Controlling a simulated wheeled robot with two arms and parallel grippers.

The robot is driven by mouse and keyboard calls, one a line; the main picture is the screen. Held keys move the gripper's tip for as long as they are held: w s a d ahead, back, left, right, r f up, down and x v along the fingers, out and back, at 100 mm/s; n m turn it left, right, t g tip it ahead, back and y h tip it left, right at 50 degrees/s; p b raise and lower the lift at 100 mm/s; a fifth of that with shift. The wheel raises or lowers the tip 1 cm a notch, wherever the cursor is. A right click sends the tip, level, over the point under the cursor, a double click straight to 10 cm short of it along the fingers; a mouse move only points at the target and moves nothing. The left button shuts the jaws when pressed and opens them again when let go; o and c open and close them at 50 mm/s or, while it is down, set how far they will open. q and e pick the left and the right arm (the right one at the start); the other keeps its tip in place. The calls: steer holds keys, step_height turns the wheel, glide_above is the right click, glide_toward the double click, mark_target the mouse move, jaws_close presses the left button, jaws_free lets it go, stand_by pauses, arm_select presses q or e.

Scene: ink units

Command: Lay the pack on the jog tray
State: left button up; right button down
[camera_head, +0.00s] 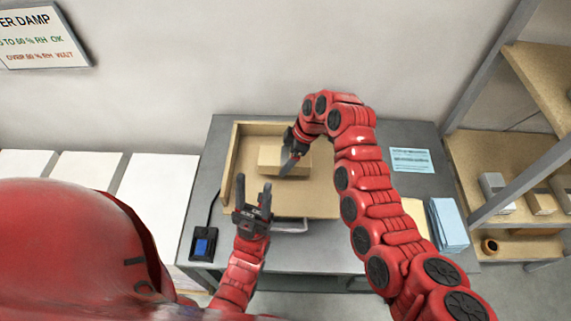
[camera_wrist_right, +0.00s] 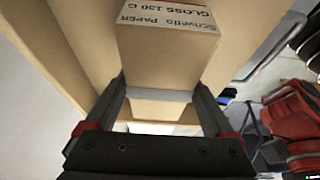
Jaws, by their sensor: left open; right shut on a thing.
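The pack (camera_head: 270,158) is a tan paper-wrapped block over the jog tray in the head view. In the right wrist view the pack (camera_wrist_right: 165,55) shows a white label reading "GLOSS 130 G". My right gripper (camera_wrist_right: 160,92) is shut on it, one finger on each side. In the head view my right gripper (camera_head: 292,152) is partly hidden by its own wrist. The jog tray (camera_head: 235,170) is tan, with raised walls at the left and back. I cannot tell whether the pack touches its floor. My left gripper (camera_head: 254,184) is open and empty by the tray's front edge.
A small device with a blue screen (camera_head: 203,246) sits at the table's front left. A pale blue stack (camera_head: 448,223) and a blue card (camera_head: 412,160) lie at the right. White stacks (camera_head: 75,168) stand left, and wooden shelves (camera_head: 490,160) with boxes stand right.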

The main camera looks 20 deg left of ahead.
steer(key=shift+f+p, duration=0.4)
steer(key=shift+p, duration=0.15)
step_height(320, 180, down, 2)
steer(key=shift+p, duration=0.6)
steer(key=shift+f, duration=0.3)
steer(key=shift+f, duration=0.1)
steer(key=shift+f, duration=0.15)
jaws_free()
steer(key=shift+r, duration=0.25)
